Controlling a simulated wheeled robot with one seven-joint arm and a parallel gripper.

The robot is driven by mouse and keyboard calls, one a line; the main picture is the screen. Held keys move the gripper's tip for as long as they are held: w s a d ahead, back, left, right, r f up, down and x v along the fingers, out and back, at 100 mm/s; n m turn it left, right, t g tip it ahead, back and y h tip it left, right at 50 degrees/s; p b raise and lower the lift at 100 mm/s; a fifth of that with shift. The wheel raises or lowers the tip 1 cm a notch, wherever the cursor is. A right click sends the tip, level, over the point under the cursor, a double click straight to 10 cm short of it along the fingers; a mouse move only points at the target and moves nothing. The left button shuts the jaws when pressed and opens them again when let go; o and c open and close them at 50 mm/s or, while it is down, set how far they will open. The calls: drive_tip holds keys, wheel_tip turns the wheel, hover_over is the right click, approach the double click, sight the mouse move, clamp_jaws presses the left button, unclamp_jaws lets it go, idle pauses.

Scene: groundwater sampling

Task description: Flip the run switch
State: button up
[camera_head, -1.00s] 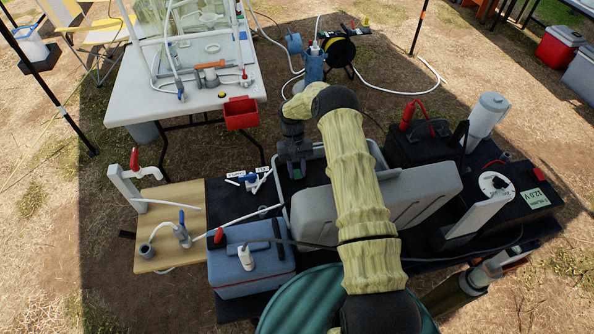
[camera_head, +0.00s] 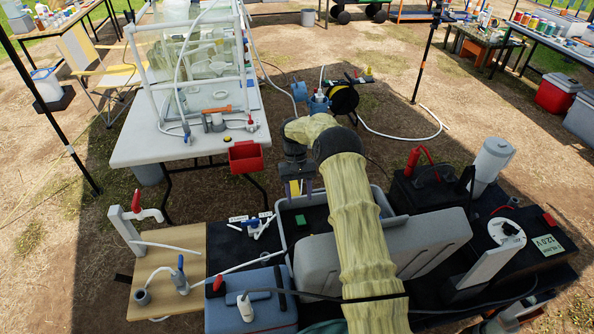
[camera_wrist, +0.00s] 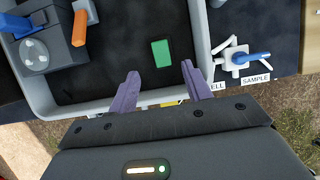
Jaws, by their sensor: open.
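No part is clearly marked as the run switch, so I cannot tell which one it is. An open grey case (camera_head: 281,217) with a black inside stands in front of me. It holds a small green block (camera_wrist: 161,53) and, at the left in the wrist view, a grey and blue device (camera_wrist: 38,48) with an orange piece (camera_wrist: 80,28). My gripper (camera_head: 299,188) is above the far part of the case. Its purple fingers (camera_wrist: 159,76) are apart and empty, pointing towards the green block without visible contact.
A valve with a blue handle (camera_wrist: 249,58) and a "SAMPLE" label lies beside the case. A blue box (camera_head: 255,312), a wooden board with a tap (camera_head: 146,213) and a black battery box (camera_head: 421,192) surround it. A white table (camera_head: 135,147) with a red bin (camera_head: 245,158) stands beyond.

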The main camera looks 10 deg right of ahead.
drive_tip(key=v, duration=0.9)
drive_tip(key=shift+b, duration=0.4)
drive_tip(key=shift+r, duration=0.1)
drive_tip(key=shift+r, duration=0.1)
